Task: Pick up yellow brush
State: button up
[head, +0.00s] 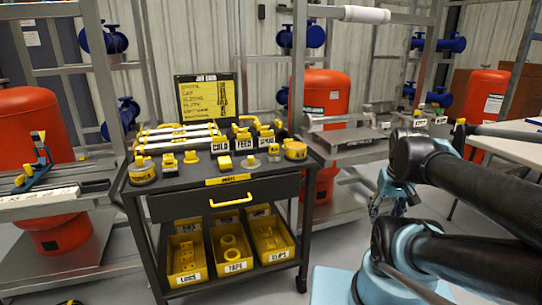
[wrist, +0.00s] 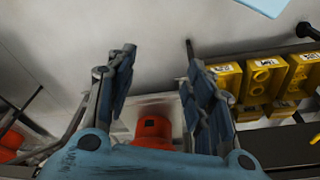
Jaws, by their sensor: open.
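I cannot pick out a yellow brush for certain. Several small yellow pieces stand on the top of a black tool cart (head: 143,188) in the head view, too small to tell apart. Among them are a yellow block (head: 225,162) and round yellow items such as a tape-like roll (head: 295,150). My gripper (head: 385,205) is right of the cart in the head view, pointing down, partly hidden by my arm. In the wrist view my gripper (wrist: 162,80) is open, with nothing held between its blue-grey fingers.
Yellow bins (head: 234,252) sit on the cart's lower shelf and also show in the wrist view (wrist: 265,78). Red tanks (head: 325,95) stand behind and left. A grey bench (head: 60,205) is at left, a white table (head: 510,145) at right. Floor shows around the cart.

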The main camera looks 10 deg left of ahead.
jog(key=w+a+r+n+y, duration=0.1)
jog(key=w+a+r+n, duration=0.35)
jog(key=w+r, duration=0.4)
notch_tip(320, 180, up, 15)
jog(key=n+g+y, duration=0.3)
jog(key=n+g, duration=0.2)
jog(key=n, duration=1.4)
send_over(276, 144)
jog(key=w+d, duration=0.3)
jog(key=d, duration=0.2)
jog(key=x, duration=1.1)
jog(key=w+x, duration=0.1)
jog(key=x, duration=0.5)
jog(key=shift+s+d+f, duration=0.1)
jog(key=shift+f, duration=0.2)
grip_shut()
